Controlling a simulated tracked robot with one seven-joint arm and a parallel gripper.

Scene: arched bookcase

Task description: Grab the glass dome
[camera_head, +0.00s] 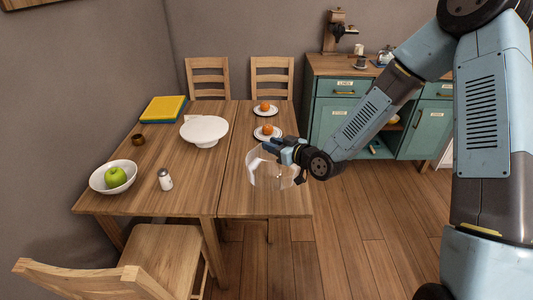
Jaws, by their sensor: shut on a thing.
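The glass dome (265,175) is clear and see-through, at the right part of the wooden table. My gripper (277,147) is at the dome's upper side and is shut on it. The fingertips are small and partly hidden by the wrist, so the exact grip point is hard to make out. I cannot tell whether the dome touches the tabletop or is held just above it. A white cake stand (204,130) stands on the table to the left of the dome, with nothing on it.
Two plates with orange fruits (267,131) (265,106) lie behind the dome. A bowl (98,180) with a green apple (115,177), a shaker (165,180), a small brown cup (138,140) and books (163,109) are on the left. Chairs surround the table (190,190); a teal cabinet (335,115) stands behind.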

